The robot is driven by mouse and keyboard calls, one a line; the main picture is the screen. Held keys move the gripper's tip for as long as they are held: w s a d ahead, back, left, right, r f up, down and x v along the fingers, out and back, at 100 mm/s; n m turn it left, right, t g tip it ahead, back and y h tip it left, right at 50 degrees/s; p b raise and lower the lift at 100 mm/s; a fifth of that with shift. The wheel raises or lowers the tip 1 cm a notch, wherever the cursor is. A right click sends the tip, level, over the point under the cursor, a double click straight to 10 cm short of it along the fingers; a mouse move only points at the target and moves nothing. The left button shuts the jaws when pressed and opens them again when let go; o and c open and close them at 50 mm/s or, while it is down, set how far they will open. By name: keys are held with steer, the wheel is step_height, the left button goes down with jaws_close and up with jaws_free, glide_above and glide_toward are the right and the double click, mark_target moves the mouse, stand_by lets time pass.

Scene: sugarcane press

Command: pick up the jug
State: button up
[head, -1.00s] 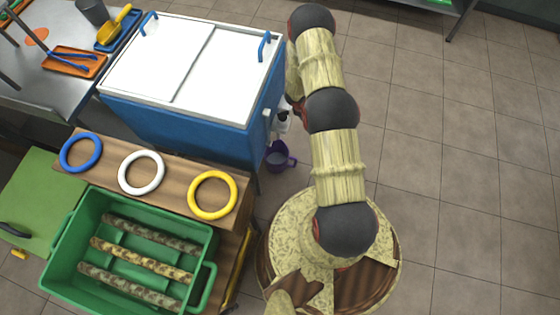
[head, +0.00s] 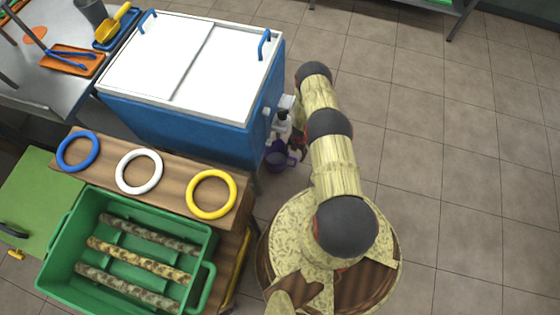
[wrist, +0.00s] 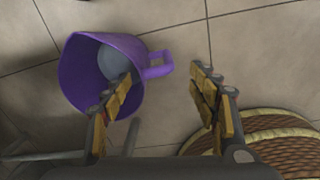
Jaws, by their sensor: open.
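The purple jug (head: 276,161) is on the right side of the blue cooler box in the head view, low down near the floor. In the wrist view the jug (wrist: 78,80) shows its open mouth and grey-looking inside, with its handle (wrist: 157,65) pointing right. The left finger overlaps the jug's right side in the picture, and the handle shows between the two fingers, farther ahead. I cannot tell whether a finger touches the jug. In the head view my gripper (head: 298,147) is beside the jug's right side, partly hidden by my arm.
The blue cooler box (head: 180,130) with a white lid stands just left of the jug. A wooden shelf (head: 105,175) with blue, white and yellow rings and a green crate (head: 205,240) with cane pieces are at lower left. The tiled floor on the right is clear.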

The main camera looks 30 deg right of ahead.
mark_target(294, 158)
step_height(294, 158, down, 6)
steer(key=b, duration=0.2)
steer(key=shift+w+a+b, duration=0.15)
steer(key=shift+b, duration=0.2)
steer(key=shift+c, duration=1.2)
jaws_close()
